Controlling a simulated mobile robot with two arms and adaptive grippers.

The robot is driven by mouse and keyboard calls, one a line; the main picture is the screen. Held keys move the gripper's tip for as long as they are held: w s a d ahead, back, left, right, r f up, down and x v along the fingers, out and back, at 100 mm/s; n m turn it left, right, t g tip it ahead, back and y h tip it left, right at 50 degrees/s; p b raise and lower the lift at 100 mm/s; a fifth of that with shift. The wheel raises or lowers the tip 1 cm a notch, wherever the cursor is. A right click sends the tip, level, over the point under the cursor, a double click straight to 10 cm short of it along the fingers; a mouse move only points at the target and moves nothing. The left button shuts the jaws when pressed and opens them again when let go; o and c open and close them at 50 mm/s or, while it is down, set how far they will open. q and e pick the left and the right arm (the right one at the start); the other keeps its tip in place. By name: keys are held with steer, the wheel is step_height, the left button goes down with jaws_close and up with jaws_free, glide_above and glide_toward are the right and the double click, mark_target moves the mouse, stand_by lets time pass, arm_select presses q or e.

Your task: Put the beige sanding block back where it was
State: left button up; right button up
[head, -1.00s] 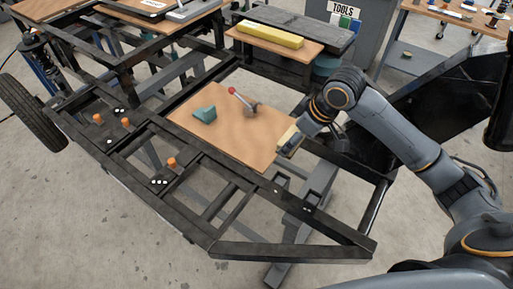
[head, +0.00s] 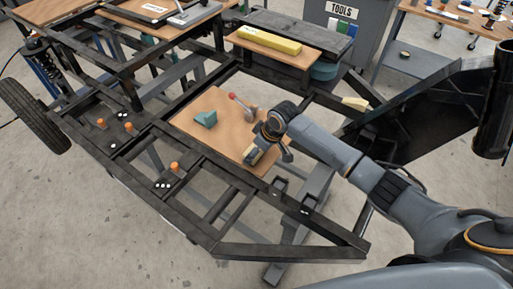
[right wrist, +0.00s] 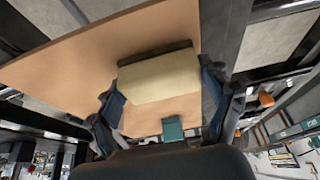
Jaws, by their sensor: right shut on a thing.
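The beige sanding block (right wrist: 160,78), with a dark layer along one long edge, is held between the fingers of my right gripper (right wrist: 163,98) in the right wrist view. In the head view the block (head: 251,155) shows under my right gripper (head: 257,150), at the right part of the wooden board (head: 215,130). The board lies in the black metal frame. I cannot tell whether the block touches the board. My left gripper is not in view.
A teal block (head: 205,119) and a red-knobbed lever tool (head: 243,105) are on the board, left of and behind my gripper. A yellow bar (head: 268,39) lies on a farther board. Orange pegs (head: 128,127) stand on the frame at left. A pale wedge (head: 355,103) lies behind my arm.

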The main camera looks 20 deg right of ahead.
steer(key=shift+f, duration=0.2)
steer(key=o, duration=1.1)
steer(key=shift+c, duration=0.2)
steer(key=shift+r, duration=0.15)
steer(key=b+v, duration=0.1)
steer(key=v, duration=1.1)
